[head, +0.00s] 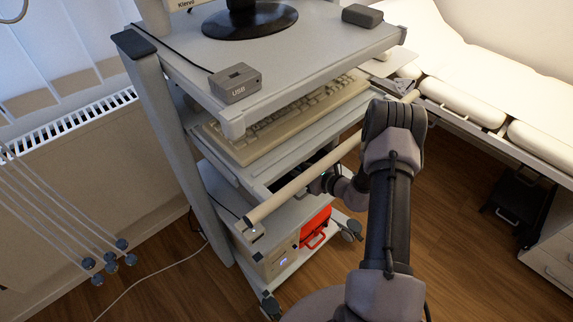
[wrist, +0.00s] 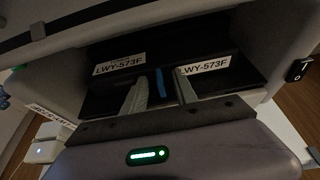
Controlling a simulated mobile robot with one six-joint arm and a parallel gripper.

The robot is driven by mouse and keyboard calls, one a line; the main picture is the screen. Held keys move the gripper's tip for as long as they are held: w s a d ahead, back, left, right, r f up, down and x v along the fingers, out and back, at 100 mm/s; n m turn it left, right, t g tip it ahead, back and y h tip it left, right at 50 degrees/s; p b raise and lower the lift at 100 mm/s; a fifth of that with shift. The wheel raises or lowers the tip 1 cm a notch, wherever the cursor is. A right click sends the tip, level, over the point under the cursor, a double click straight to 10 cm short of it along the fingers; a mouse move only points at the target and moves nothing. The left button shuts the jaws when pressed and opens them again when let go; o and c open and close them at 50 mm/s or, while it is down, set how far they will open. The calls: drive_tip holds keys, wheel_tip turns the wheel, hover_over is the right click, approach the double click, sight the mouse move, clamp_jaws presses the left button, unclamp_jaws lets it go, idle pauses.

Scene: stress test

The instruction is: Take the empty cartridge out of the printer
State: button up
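In the wrist view my gripper (wrist: 160,97) has two pale ridged fingers, spread apart, pointing into a dark opening of a grey housing (wrist: 255,40), which looks like the printer. Two dark parts inside, apparently cartridges, carry white labels (wrist: 120,64) and (wrist: 204,66), both reading LWY-573F. A narrow blue strip (wrist: 159,82) stands between the labels and shows between the fingertips. I cannot tell whether the fingers touch anything or which cartridge is empty. In the head view my gripper's body shows under the trolley's middle shelf; its fingertips are hidden there.
The trolley's pale bar (head: 300,180) and keyboard shelf (head: 235,170) lie close above my gripper. A beige device with a display (head: 272,262) and a red case (head: 314,230) stand on the lower shelf. A black switch (wrist: 299,69) is at right. A couch (head: 500,100) stands at right.

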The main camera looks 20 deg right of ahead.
clamp_jaws()
drive_tip(key=shift+r, duration=0.1)
idle(1.2)
